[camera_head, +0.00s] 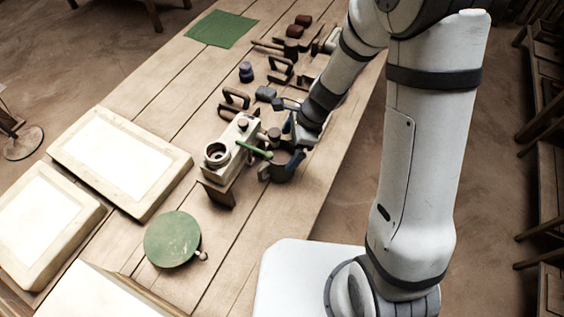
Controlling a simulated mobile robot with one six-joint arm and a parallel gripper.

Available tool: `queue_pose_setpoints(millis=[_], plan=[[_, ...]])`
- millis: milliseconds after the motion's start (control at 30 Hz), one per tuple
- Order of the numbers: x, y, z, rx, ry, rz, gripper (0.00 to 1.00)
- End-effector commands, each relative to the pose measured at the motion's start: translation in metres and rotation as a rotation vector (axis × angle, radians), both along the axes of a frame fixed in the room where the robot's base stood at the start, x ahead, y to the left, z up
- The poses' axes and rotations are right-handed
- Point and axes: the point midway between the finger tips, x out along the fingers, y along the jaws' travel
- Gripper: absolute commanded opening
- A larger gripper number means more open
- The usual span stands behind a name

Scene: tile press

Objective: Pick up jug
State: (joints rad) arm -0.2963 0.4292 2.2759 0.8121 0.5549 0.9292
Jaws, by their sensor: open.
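A dark grey-blue jug (284,167) appears to stand on the wooden table near its right edge, beside a pale press-like block with a round opening (217,153). The jug is small in the view and partly hidden by the parts around it. My gripper (286,118) is at the end of my white arm, just behind the jug in the picture. Its jaws are open and look empty. I cannot tell whether a finger touches the jug.
A green rod (254,150) sticks out between the block and the jug. Several dark-handled tools (234,98) and a blue jar (246,72) stand behind. A green disc (172,239) lies in front. Pale framed panels (66,150) lie at left. Bare planks (255,215) show at front right.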

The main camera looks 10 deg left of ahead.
Motion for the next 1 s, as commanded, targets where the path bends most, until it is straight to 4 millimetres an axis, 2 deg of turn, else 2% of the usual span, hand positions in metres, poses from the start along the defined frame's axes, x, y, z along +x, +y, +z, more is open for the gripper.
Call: queue_pose_setpoints(millis=[433,767,1000], plan=[[-0.008,0.018,-0.058,-0.001,0.002,0.003,1.00],[-0.007,0.020,-0.062,-0.001,-0.001,0.003,1.00],[-0.007,0.020,-0.062,-0.001,-0.001,0.002,0.80]])
